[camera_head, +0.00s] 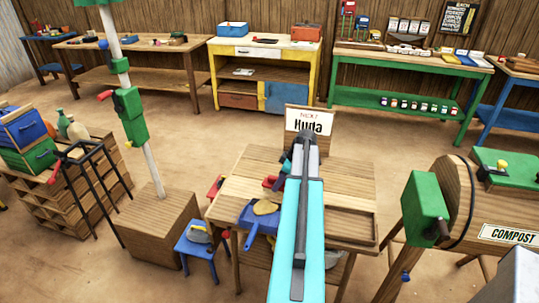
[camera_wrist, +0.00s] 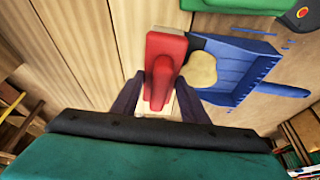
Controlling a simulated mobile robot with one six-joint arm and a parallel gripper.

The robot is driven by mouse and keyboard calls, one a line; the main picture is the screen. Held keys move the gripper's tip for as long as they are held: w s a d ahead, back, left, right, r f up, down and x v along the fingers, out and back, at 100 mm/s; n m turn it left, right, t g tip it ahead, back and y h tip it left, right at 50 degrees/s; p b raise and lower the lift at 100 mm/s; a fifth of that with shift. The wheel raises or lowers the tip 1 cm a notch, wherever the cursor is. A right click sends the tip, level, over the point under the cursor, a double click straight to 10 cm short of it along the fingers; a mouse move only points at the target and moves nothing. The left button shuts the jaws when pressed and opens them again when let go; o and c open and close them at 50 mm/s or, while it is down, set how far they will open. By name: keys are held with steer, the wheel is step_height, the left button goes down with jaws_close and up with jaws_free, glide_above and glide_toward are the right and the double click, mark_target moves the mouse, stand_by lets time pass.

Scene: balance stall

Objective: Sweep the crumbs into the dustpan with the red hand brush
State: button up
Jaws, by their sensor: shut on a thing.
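The red hand brush (camera_wrist: 165,62) is between the two fingers of my gripper (camera_wrist: 158,98) in the wrist view, and the gripper is shut on it. Its pale lower part shows between the fingertips. The blue dustpan (camera_wrist: 238,62) lies on the wooden table just right of the brush; its handle points right. A tan rounded patch, seemingly the crumbs (camera_wrist: 201,70), lies at the pan's side nearest the brush, partly over the blue. In the head view the dustpan (camera_head: 252,222) is left of my arm, and a red part of the brush (camera_head: 270,183) shows beside my gripper (camera_head: 285,168).
A name sign (camera_head: 310,121) stands at the table's (camera_head: 240,188) back edge. A blue stool (camera_head: 197,252) stands left of it, and a green-and-wood compost drum (camera_head: 430,208) right. A green object (camera_wrist: 230,4) lies beyond the pan.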

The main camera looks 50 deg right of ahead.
steer(key=shift+r+p, duration=0.85)
steer(key=shift+r, duration=1.4)
steer(key=shift+w+a+r, duration=0.15)
steer(key=shift+w+a, duration=0.2)
steer(key=shift+w, duration=0.05)
steer(key=w+a+r+m, duration=0.1)
steer(key=w+a+r, duration=0.4)
steer(key=w+a, duration=0.55)
steer(key=w+a+r+m, duration=0.1)
steer(key=w+a+r, duration=0.5)
steer(key=a, duration=0.8)
steer(key=w+a+r, duration=0.2)
steer(key=a+r, duration=0.1)
steer(key=a, duration=0.6)
steer(key=w+a+r+m+h, duration=0.1)
steer(key=w+a+r, duration=0.1)
steer(key=a, duration=0.8)
steer(key=w+a+r+b, duration=0.1)
steer(key=a+r, duration=0.3)
steer(key=a, duration=0.5)
steer(key=shift+w+a+m, duration=0.25)
steer(key=shift+w+m, duration=0.15)
steer(key=shift+w, duration=0.05)
steer(key=shift+d, duration=0.1)
